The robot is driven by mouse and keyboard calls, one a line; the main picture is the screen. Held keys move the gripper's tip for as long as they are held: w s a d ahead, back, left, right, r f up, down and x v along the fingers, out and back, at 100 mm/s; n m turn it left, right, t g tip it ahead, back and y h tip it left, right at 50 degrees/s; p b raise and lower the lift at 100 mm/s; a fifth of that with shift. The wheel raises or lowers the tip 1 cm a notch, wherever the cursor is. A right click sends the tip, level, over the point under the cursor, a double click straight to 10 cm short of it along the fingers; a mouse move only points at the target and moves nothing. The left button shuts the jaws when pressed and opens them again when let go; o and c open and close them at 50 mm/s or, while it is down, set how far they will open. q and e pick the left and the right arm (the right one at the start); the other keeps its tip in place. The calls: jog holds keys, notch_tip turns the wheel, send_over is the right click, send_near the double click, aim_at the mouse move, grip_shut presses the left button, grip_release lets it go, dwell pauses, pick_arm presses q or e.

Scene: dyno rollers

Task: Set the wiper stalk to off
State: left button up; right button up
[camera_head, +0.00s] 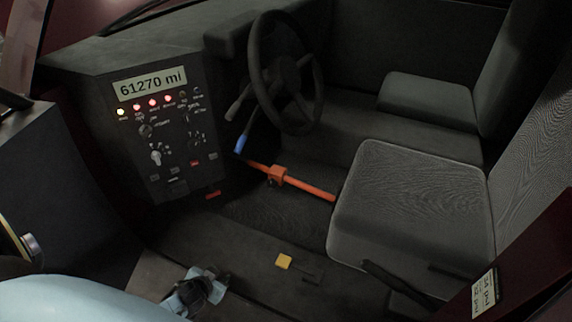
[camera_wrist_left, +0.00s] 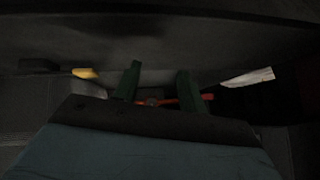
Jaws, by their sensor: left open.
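A grey stalk (camera_head: 237,106) sticks out from the left side of the steering column, behind the steering wheel (camera_head: 284,72). A second stalk with a blue end (camera_head: 241,144) points down below it. I cannot tell from any label which one is the wiper stalk, or its setting. My left gripper (camera_head: 208,287) is low at the bottom of the head view, over the sill, well apart from both stalks. In the left wrist view its two dark green fingers (camera_wrist_left: 158,86) are spread apart with nothing between them. My right gripper is not in view.
An orange bar (camera_head: 310,188) with a clamp lies across the footwell below the wheel. A panel with lit lamps and a mileage display (camera_head: 150,82) stands left of the wheel. A grey seat (camera_head: 410,210) is right. A yellow piece (camera_head: 284,261) sits on the sill.

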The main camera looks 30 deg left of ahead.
pick_arm(q)
jog(key=w+a+r+t+y+b, duration=0.1)
jog(key=w+a+r+t+b, duration=0.2)
jog(key=w+a+r, duration=0.35)
jog(key=t+b, duration=0.6)
send_near(237, 149)
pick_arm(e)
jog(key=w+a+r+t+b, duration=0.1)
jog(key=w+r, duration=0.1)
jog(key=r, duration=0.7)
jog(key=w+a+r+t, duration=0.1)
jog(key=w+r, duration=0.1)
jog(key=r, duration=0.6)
pick_arm(q)
jog(key=b+x, duration=0.1)
jog(key=x, duration=1)
jog(key=shift+b, duration=0.35)
jog(key=shift+w+a, duration=0.1)
jog(key=shift+w, duration=0.4)
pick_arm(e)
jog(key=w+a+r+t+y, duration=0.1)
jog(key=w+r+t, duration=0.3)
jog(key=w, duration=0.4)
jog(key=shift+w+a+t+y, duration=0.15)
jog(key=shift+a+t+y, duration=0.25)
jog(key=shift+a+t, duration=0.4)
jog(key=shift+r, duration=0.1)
pick_arm(q)
grip_shut()
